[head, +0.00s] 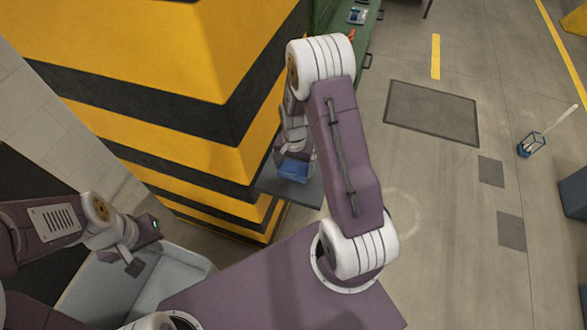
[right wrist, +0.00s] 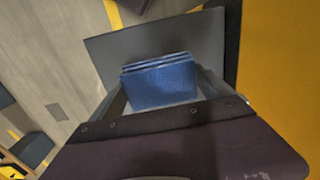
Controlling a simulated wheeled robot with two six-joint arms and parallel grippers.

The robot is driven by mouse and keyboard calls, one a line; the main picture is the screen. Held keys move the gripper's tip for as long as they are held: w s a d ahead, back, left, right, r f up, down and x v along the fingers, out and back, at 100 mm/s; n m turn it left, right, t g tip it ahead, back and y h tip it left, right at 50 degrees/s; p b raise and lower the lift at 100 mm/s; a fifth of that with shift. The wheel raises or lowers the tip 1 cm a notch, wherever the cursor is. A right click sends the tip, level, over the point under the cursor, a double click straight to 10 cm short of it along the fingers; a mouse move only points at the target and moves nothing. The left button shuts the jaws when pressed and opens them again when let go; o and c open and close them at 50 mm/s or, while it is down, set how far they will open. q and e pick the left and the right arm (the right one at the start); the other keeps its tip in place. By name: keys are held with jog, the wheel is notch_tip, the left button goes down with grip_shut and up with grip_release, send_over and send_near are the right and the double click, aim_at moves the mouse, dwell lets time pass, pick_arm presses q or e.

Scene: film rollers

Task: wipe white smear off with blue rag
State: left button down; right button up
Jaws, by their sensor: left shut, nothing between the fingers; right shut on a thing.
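The folded blue rag (head: 294,169) is held in my right gripper (head: 294,155), beside the striped pillar and over a small dark grey panel (head: 308,188). In the right wrist view the rag (right wrist: 160,82) sits between the fingers, its layered folded edge towards the panel (right wrist: 110,52). I cannot tell whether the rag touches the panel. My left gripper (head: 143,245) is shut and empty at the lower left, above a pale grey bin. I cannot make out a white smear in either view; the rag and my arm hide part of the panel.
A large yellow and black striped pillar (head: 185,115) stands close to the left of the panel. The pale bin (head: 190,262) lies below my left gripper. The floor between is mostly open.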

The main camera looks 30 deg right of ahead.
notch_tip(320, 180, up, 4)
jog(key=p, duration=0.2)
jog(key=shift+s+a+f+p, duration=0.1)
jog(key=shift+s+a+p, duration=0.05)
jog(key=shift+p, duration=0.15)
jog(key=shift+r+p, duration=0.3)
jog(key=shift+r, duration=0.05)
